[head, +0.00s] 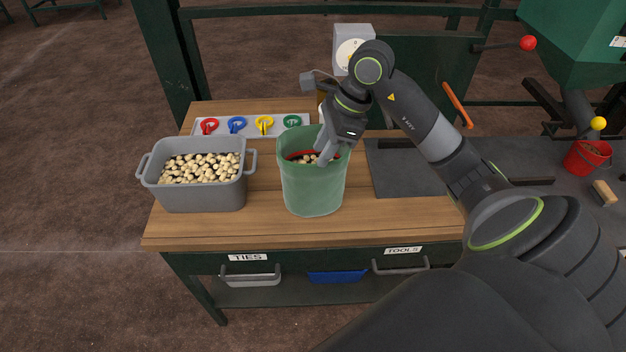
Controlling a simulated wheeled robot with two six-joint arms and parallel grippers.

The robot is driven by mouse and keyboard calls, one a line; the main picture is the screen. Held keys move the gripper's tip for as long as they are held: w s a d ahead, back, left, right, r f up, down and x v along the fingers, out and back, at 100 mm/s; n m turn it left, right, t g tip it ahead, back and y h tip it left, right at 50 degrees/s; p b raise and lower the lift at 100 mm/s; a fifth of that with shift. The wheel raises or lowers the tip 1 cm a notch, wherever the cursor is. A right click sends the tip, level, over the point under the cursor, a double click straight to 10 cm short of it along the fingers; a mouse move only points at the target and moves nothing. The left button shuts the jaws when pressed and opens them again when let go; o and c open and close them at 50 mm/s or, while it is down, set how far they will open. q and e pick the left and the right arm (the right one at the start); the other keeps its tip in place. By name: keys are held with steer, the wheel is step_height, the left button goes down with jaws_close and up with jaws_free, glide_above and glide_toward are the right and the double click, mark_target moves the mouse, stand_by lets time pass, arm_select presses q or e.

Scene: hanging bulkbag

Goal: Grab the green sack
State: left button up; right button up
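The green sack (313,192) stands upright and open-topped on the wooden workbench, right of the grey tub. Pale pieces and a red strip show inside its mouth. My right gripper (325,156) reaches down over the right part of the sack's mouth, its fingertips at or just inside the opening. The fingers overlap from this angle, so I cannot tell whether they are open or shut, or whether they touch the sack or the red strip. My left gripper is not in view.
A grey two-handled tub (200,188) full of pale pieces stands left of the sack. Behind is a tray (221,132) with red, blue, yellow and green ties. A dial scale (353,45) stands at the back. A dark mat (405,180) lies to the right.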

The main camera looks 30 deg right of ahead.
mark_target(313, 169)
steer(key=p+x, duration=0.1)
steer(key=x, duration=0.2)
steer(key=shift+d+f, duration=0.15)
steer(key=shift+f, duration=0.05)
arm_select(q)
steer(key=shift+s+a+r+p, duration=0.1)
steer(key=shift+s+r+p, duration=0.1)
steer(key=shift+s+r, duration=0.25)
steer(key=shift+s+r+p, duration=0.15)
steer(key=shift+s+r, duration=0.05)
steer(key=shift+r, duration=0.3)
arm_select(e)
steer(key=shift+w+a+f, duration=0.1)
steer(key=shift+a+f, duration=0.1)
steer(key=shift+f, duration=0.45)
jaws_close()
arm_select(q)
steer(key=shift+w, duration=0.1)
arm_select(e)
steer(key=shift+r, duration=0.1)
